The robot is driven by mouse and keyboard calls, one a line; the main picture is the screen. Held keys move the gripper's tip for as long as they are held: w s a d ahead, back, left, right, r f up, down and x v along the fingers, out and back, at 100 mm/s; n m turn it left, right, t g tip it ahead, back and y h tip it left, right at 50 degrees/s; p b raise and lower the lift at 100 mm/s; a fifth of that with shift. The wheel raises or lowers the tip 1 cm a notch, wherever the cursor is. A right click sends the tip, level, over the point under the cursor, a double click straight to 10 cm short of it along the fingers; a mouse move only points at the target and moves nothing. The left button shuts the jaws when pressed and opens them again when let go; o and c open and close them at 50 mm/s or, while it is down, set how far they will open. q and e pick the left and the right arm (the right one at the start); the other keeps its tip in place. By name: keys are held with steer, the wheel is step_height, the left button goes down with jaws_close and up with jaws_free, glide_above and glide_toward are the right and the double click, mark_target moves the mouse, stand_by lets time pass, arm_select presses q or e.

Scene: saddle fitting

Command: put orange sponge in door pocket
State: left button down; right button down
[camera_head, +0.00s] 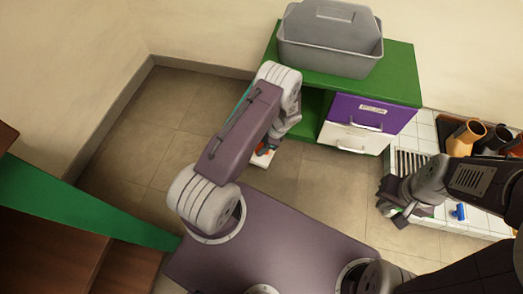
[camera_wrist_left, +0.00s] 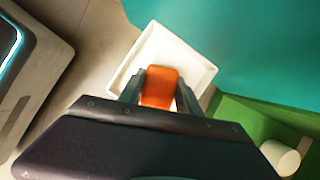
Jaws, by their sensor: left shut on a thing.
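The orange sponge (camera_wrist_left: 159,86) is between the two fingers of my left gripper (camera_wrist_left: 160,92), which is shut on it. In the left wrist view the sponge overlaps the opening of a white open-topped pocket (camera_wrist_left: 198,73) beside a teal panel (camera_wrist_left: 255,45). I cannot tell whether the sponge is inside the pocket or above it. In the head view, my left gripper (camera_head: 267,146) is partly hidden by its arm, with a bit of orange and a white edge showing below. My right gripper (camera_head: 392,208) is at the right, low over the white tiled area; its fingers are unclear.
A green cabinet (camera_head: 400,75) has a grey bin (camera_head: 330,55) on top and a purple drawer (camera_head: 365,113) above a white one. Boots (camera_head: 466,137) stand at the right on white tiles, near a small blue item (camera_head: 458,212). A white cylinder (camera_wrist_left: 281,157) lies near the green ledge. Tiled floor is clear at left.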

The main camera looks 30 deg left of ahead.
arm_select(q)
steer(key=shift+f, duration=0.85)
steer(key=shift+r, duration=0.25)
steer(key=shift+f, duration=0.3)
steer(key=c, duration=0.8)
jaws_free()
steer(key=shift+r, duration=0.1)
steer(key=shift+c, duration=0.2)
arm_select(e)
steer(key=shift+f, duration=0.6)
arm_select(q)
steer(key=s+d+r+n+t+h+p, duration=0.1)
steer(key=d+r+n+p, duration=0.25)
steer(key=r, duration=0.85)
steer(key=s+d+r+n+h+p, duration=0.15)
steer(key=r+p, duration=0.25)
steer(key=r, duration=0.9)
steer(key=s+d+r+n+t+h, duration=0.1)
steer(key=s+d+r+n+t, duration=0.1)
steer(key=s+r+n, duration=0.6)
steer(key=shift+s+d+r+h, duration=0.3)
steer(key=shift+s+r+h, duration=0.05)
steer(key=shift+s, duration=0.7)
arm_select(e)
step_height(320, 180, up, 8)
steer(key=shift+f, duration=0.15)
